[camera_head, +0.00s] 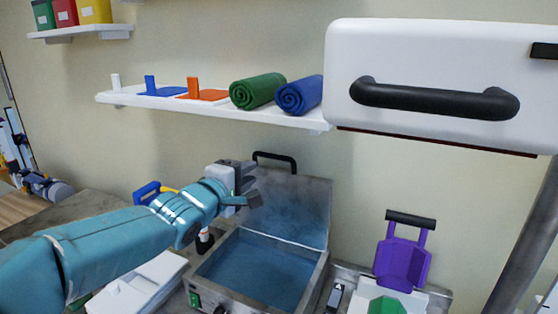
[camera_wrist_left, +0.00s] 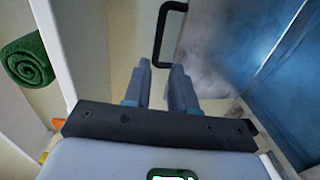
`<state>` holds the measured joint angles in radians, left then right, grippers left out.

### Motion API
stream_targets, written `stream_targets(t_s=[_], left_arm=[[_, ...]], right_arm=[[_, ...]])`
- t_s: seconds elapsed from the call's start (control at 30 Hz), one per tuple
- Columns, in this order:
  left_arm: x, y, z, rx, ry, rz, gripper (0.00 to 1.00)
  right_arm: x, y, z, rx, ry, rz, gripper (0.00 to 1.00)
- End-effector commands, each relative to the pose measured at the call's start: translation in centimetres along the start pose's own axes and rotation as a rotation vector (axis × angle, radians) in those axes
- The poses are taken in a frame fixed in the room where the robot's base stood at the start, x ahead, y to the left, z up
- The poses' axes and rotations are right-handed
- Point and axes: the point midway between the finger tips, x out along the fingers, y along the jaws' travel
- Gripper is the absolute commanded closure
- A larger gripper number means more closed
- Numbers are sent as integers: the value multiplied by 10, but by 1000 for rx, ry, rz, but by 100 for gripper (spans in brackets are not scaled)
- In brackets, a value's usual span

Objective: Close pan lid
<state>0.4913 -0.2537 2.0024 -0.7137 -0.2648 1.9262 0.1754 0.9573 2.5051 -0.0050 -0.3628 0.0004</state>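A metal pan (camera_head: 262,262) with blue inside stands open on the counter. Its lid (camera_head: 292,207) is raised upright at the back, with a black handle (camera_head: 275,158) on its top edge. My left gripper (camera_head: 252,183) is at the left edge of the lid, a little below the handle, open and empty. In the left wrist view, the two fingers (camera_wrist_left: 161,68) are apart, with the lid handle (camera_wrist_left: 161,40) beyond them and the lid (camera_wrist_left: 215,50) to their right. I cannot tell whether a finger touches the lid. My right gripper is not in view.
A wall shelf (camera_head: 200,108) above holds a green roll (camera_head: 258,91) and a blue roll (camera_head: 299,95). A white box with a black handle (camera_head: 435,98) hangs at upper right. A purple device (camera_head: 403,263) stands right of the pan, a white one (camera_head: 140,285) left.

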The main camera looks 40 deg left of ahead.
Motion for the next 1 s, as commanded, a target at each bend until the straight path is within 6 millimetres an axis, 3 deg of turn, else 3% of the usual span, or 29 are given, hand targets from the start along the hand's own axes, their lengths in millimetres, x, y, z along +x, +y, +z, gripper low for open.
stream_targets(t_s=[0.23, 0.6, 0.8, 1.0], left_arm=[[48, -1, 1, -1, -3, -3, 75], [129, 2, 1, 0, -1, -2, 75], [150, 1, 1, 0, -1, -1, 75], [155, 0, 1, 0, 0, 0, 75]], right_arm=[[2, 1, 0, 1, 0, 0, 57], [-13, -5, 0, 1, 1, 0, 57], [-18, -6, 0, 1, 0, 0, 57], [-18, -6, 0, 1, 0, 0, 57]])
